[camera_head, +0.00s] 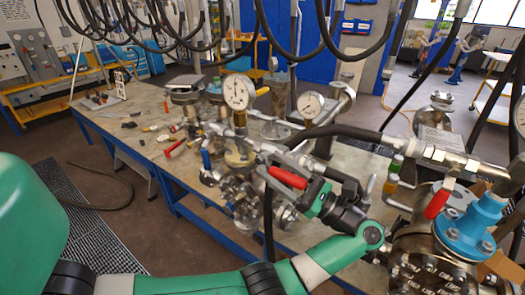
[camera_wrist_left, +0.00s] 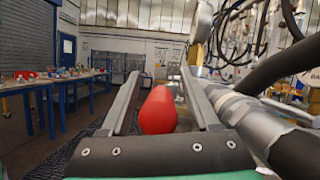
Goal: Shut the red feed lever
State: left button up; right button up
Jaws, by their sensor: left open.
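A red lever handle (camera_head: 288,177) shows near the middle of the head view, beside the pipework of a flanged vessel. My left gripper (camera_head: 311,188) comes in from the lower right side of this handle, at the end of my green arm. In the left wrist view the red handle (camera_wrist_left: 158,112) stands between the two open fingers of my left gripper (camera_wrist_left: 160,75). A gap shows on the handle's left; on its right the finger is closer, and I cannot tell whether they touch. My right gripper is not seen.
A second red lever handle (camera_head: 437,203) sits at the right by a blue valve top (camera_head: 470,225). Pressure gauges (camera_head: 238,92) and a thick black hose (camera_head: 345,132) are close behind my gripper. Hoses hang from above. The bench's (camera_head: 125,105) left part carries small loose parts.

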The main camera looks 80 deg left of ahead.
pick_arm(q)
grip_shut()
dwell(0.3)
dwell(1.2)
